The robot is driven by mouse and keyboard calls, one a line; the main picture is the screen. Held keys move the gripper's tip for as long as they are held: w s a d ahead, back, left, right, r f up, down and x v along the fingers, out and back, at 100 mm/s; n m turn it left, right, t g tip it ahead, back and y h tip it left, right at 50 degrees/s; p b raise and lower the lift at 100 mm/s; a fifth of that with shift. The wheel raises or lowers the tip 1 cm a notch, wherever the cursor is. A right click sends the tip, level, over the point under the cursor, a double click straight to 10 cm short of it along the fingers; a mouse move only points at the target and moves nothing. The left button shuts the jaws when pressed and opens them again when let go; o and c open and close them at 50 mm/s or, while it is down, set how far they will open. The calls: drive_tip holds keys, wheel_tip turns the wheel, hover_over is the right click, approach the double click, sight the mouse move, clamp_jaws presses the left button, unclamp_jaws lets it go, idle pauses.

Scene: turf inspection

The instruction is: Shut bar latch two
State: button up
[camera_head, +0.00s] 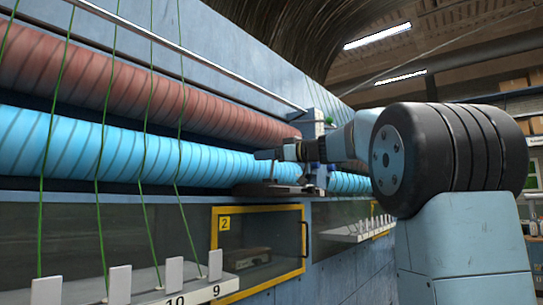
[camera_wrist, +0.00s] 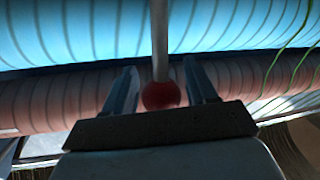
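A red ball knob (camera_wrist: 161,95) on a pale straight rod (camera_wrist: 160,40) shows in the wrist view. My gripper (camera_wrist: 161,85) has its two fingers apart, one on each side of the knob, with narrow gaps visible. I cannot tell whether either finger touches it. In the head view my gripper (camera_head: 265,155) is in front of the blue roll, near a dark bracket-like part (camera_head: 272,188). The knob cannot be made out there. A yellow-framed window panel (camera_head: 258,208) marked 2 sits below, with a dark handle on its right side; it looks closed. No latch is clearly identifiable.
The long blue roll (camera_head: 120,155) and red roll (camera_head: 130,88) run along the machine. Green strands hang in front of them at left. A numbered ledge (camera_head: 190,291) with white tabs juts out below, and another ledge (camera_head: 358,230) is farther right.

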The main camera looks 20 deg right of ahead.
clamp_jaws()
idle(0.3)
drive_tip(key=shift+d, duration=0.25)
drive_tip(key=shift+a+r, duration=0.1)
drive_tip(key=shift+a, duration=0.15)
drive_tip(key=shift+s+d, duration=0.1)
drive_tip(key=shift+d, duration=0.05)
